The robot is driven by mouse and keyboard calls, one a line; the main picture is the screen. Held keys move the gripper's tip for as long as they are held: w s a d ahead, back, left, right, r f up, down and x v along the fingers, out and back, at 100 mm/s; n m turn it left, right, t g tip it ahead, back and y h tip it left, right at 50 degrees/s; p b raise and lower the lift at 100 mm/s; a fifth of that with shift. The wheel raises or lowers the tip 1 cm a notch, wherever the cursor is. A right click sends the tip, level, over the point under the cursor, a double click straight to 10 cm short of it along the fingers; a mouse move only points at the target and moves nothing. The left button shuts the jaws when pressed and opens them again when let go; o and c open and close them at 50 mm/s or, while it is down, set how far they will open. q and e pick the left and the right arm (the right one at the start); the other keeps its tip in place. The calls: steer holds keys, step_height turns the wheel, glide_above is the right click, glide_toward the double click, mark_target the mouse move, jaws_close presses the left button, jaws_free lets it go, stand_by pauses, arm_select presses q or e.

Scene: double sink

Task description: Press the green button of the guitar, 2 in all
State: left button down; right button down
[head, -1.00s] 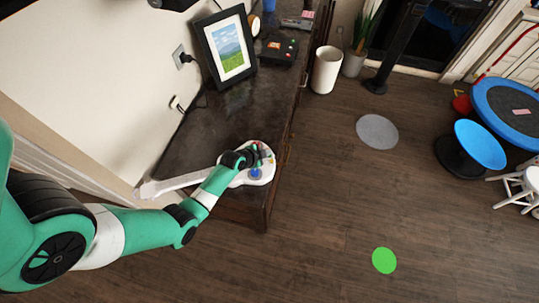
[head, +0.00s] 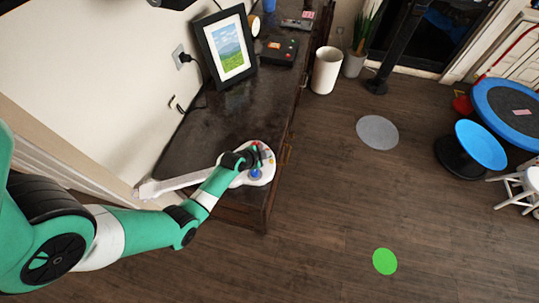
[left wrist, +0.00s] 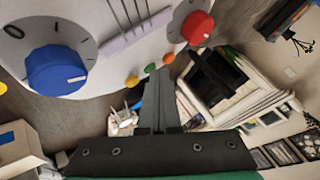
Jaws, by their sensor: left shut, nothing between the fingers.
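The white toy guitar (head: 180,182) lies on the dark table, its neck pointing left and its body near the table's right edge. In the left wrist view, its white body (left wrist: 130,15) fills the top, with a blue knob (left wrist: 57,70) and a red knob (left wrist: 197,27). Small buttons line its edge: an orange-yellow one (left wrist: 132,81), the green button (left wrist: 150,68) and a red one (left wrist: 168,58). My left gripper (head: 256,154) is shut and empty over the guitar body. Its fingertips (left wrist: 160,74) appear right by the green button; I cannot tell whether they touch. My right gripper is not in view.
The table (head: 215,125) also bears a picture frame (head: 228,47) and a dark box with coloured buttons (head: 280,50) farther back. A wall runs along its left. The wooden floor (head: 330,190) to the right is open, with a white bin (head: 326,70) farther back.

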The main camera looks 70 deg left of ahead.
arm_select(q)
steer(key=shift+r+p, duration=0.75)
steer(key=shift+r, duration=0.1)
step_height(320, 180, up, 5)
steer(key=p, duration=0.4)
steer(key=shift+p, duration=0.4)
